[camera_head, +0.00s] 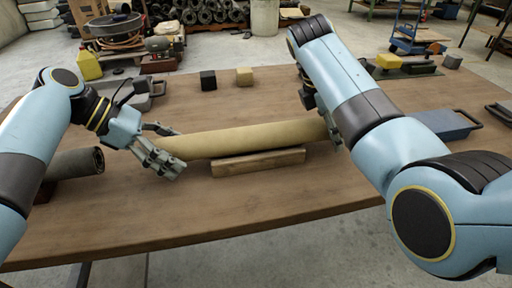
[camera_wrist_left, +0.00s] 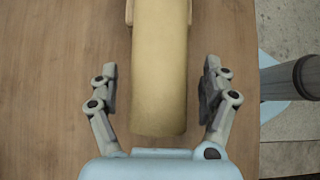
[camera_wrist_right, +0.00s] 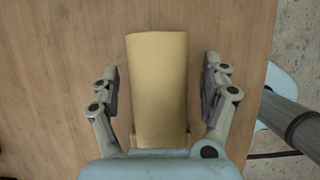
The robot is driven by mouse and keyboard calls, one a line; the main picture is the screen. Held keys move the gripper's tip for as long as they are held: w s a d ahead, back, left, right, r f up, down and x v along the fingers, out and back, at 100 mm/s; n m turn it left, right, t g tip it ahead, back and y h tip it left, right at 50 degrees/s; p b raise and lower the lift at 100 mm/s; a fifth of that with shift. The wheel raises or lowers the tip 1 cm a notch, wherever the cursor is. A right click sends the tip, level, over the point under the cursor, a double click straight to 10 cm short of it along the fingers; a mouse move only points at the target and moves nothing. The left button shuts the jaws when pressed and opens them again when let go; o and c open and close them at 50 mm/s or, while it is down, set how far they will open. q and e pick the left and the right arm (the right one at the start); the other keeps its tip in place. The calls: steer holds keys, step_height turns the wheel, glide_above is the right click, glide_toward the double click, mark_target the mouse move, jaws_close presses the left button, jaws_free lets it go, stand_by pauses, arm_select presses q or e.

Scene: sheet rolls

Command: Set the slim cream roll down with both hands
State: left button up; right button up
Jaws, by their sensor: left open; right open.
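The slim cream roll (camera_head: 245,138) lies level across the middle of the wooden table, just behind or over a wooden block (camera_head: 258,163); I cannot tell whether it rests fully on wood. My left gripper (camera_head: 170,150) is open around the roll's left end. In the left wrist view the roll (camera_wrist_left: 160,70) lies between the open fingers (camera_wrist_left: 160,90), with gaps on both sides. My right gripper is mostly hidden behind my right arm in the head view. In the right wrist view its open fingers (camera_wrist_right: 160,88) stand either side of the roll's other end (camera_wrist_right: 158,85), apart from it.
A dark grey roll (camera_head: 75,163) lies at the left. A black cube (camera_head: 208,80) and a tan cube (camera_head: 245,76) stand behind. The table's front (camera_head: 230,205) is clear.

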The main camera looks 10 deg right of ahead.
mark_target(322, 118)
steer(key=shift+a+r, duration=0.1)
steer(key=shift+r, duration=0.05)
arm_select(q)
steer(key=v, duration=1.2)
arm_select(e)
steer(key=v, duration=0.7)
steer(key=shift+a, duration=0.1)
